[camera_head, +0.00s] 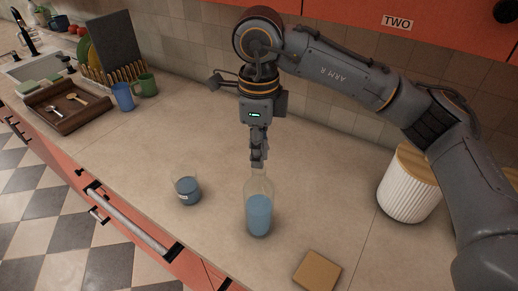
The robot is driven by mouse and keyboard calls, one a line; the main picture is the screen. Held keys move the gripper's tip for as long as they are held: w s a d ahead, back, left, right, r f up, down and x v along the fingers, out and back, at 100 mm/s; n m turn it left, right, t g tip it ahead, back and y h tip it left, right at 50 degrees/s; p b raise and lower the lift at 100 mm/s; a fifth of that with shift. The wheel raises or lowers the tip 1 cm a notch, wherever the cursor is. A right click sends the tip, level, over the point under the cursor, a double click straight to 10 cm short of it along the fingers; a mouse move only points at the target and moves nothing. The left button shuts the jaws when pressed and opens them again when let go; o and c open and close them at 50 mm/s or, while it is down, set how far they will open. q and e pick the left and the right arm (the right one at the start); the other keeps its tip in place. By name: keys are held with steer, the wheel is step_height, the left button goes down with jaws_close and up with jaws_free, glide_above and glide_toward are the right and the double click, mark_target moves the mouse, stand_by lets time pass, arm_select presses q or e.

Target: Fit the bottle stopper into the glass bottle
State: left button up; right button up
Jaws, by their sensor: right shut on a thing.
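The glass bottle (259,208) stands upright on the counter near the middle, with blue liquid in its lower part. My right gripper (258,162) points straight down directly over the bottle's mouth. Its fingers are shut on the bottle stopper, which they hide almost entirely. The fingertips are at or just above the top of the bottle's neck. I cannot tell whether the stopper touches the rim or is inside the neck. My left gripper is not in view.
A glass with dark blue contents (188,190) stands left of the bottle. A flat brown square (317,271) lies at the front right. A white ribbed canister (408,190) stands at right. A wooden tray (65,119), mugs (146,85) and a dish rack are far left. The counter's middle left is clear.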

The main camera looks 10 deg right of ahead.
steer(key=shift+b, duration=0.3)
stand_by(0.5)
steer(key=shift+f+b, duration=1.3)
steer(key=o, duration=0.9)
steer(key=shift+r, duration=0.1)
step_height(320, 180, up, 12)
steer(key=shift+f, duration=0.1)
